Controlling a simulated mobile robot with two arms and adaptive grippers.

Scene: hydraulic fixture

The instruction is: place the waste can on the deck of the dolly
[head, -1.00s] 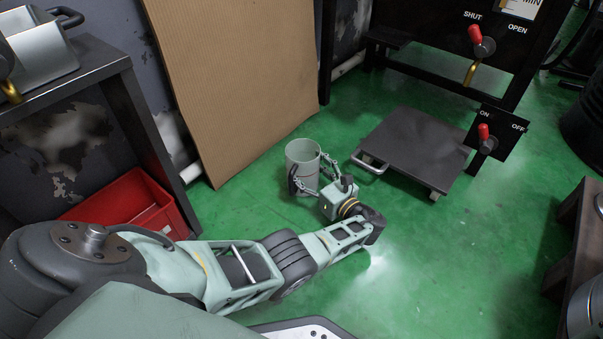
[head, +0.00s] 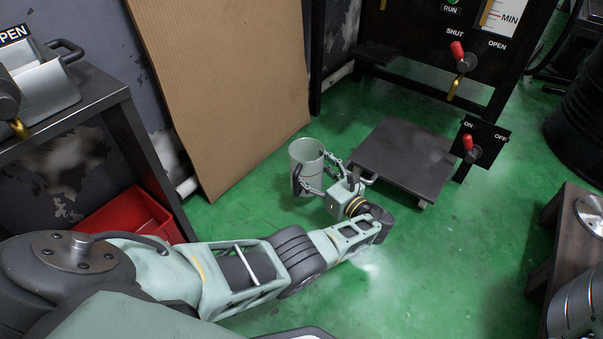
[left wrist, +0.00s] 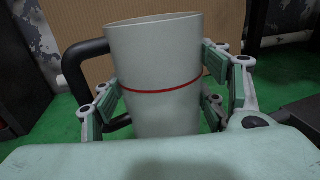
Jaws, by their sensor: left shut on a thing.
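The waste can (head: 306,157) is a pale grey-green open cylinder with a red band and a dark side handle. It is upright beside the dolly's left side in the head view. My left gripper (head: 318,174) is shut on the can, with its fingers on both sides of the body. The left wrist view shows the can (left wrist: 158,65) between the two finger pads (left wrist: 160,108), its handle at left. The can's bottom is hidden there, and I cannot tell its height above the floor. The dolly's dark flat deck (head: 408,155) is empty. My right gripper is not in view.
A cardboard sheet (head: 225,80) leans on the wall behind the can. A red bin (head: 125,215) sits under the bench (head: 130,125) at left. The ON/OFF lever panel (head: 483,143) stands close to the deck's right edge. Green floor is clear in front of the dolly.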

